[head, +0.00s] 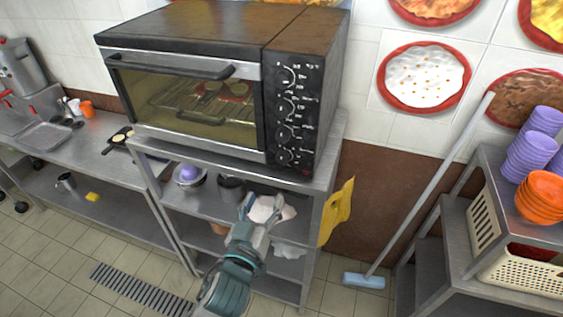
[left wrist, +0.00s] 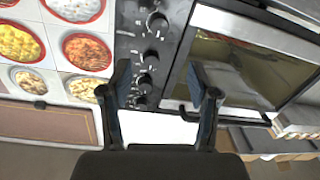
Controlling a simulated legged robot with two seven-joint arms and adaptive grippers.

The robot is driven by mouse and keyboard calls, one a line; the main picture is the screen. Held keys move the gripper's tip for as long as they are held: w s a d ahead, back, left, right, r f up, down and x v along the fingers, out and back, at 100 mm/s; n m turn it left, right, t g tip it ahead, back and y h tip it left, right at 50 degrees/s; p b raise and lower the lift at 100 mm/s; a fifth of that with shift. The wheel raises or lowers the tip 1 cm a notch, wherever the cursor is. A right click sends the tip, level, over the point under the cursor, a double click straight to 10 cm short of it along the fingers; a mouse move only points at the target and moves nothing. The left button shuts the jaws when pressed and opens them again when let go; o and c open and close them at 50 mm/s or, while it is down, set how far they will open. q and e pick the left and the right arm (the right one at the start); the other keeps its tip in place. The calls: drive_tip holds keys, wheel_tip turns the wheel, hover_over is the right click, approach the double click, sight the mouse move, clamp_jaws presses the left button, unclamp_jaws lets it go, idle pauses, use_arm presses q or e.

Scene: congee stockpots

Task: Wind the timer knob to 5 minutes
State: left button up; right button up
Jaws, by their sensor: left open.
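The black toaster oven (head: 190,85) stands on a metal shelf unit, with its glass door shut. Its control panel (head: 304,110) carries a column of several dark knobs, such as the top knob (head: 287,76) and the bottom knob (head: 284,156). The labels are too small to tell which knob is the timer. My left gripper (head: 262,207) is open and empty, below and in front of the panel, apart from the knobs. In the left wrist view its spread fingers (left wrist: 160,85) point toward the panel, with a lower knob (left wrist: 145,82) seen between them. My right gripper is out of view.
The shelf unit (head: 322,160) holds a dark pot (head: 231,188) and a purple item (head: 188,173). A yellow cloth or sign (head: 339,212) hangs at its right side. A rack with orange bowls (head: 543,195) stands at the right.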

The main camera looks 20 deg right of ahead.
sight(283, 161)
use_arm(q)
drive_tip(key=x, duration=1.3)
drive_tip(key=shift+w+d, duration=0.1)
drive_tip(key=shift+d, duration=0.4)
drive_tip(key=shift+w, duration=0.15)
drive_tip(key=shift+a, duration=0.5)
drive_tip(key=c, duration=1.2)
drive_tip(key=shift+d+r, duration=0.1)
drive_tip(key=shift+d, duration=0.05)
clamp_jaws()
